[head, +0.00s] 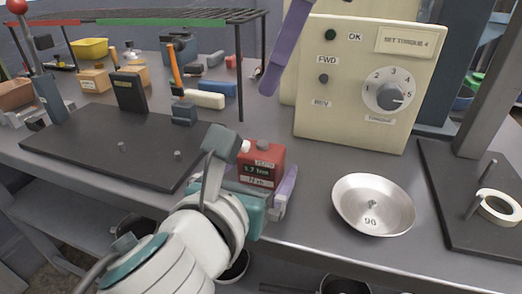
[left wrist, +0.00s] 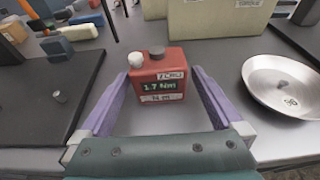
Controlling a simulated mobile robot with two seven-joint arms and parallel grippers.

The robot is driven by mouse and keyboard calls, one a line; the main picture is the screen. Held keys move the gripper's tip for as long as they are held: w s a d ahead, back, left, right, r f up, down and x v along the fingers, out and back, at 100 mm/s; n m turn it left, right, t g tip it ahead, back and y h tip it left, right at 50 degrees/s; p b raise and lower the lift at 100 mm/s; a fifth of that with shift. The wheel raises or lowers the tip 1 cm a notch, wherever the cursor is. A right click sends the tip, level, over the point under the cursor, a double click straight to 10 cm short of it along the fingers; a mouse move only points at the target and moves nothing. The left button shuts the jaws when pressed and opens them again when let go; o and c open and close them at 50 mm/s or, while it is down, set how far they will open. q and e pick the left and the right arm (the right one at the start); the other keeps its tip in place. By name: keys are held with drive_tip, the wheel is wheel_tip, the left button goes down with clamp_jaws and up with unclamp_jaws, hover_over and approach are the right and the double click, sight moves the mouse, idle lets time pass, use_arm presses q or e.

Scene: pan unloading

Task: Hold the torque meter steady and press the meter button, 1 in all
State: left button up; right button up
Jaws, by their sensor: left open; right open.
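The torque meter (head: 263,158) is a small red box standing upright on the grey bench near its front edge. Its display reads 1.7 Nm. In the left wrist view the meter (left wrist: 157,84) has a white cap at its top left and a dark round button (left wrist: 157,51) on top. My left gripper (left wrist: 160,80) is open, with one purple finger on each side of the meter and gaps visible between. In the head view the left gripper (head: 262,176) partly hides the meter's lower left. My right gripper (head: 273,82) is open above the bench; only one purple finger shows, before the panel.
A cream panel (head: 345,75) with OK, FWD and REV marks and a numbered dial stands behind the meter. A metal dish (head: 374,205) lies to the right. Dark boards (head: 75,135) flank the area; a tape ring (head: 499,207) is on the right one.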

use_arm(q)
drive_tip(key=shift+x, duration=1.05)
drive_tip(key=c, duration=1.5)
drive_tip(key=shift+c, duration=0.2)
use_arm(e)
clamp_jaws()
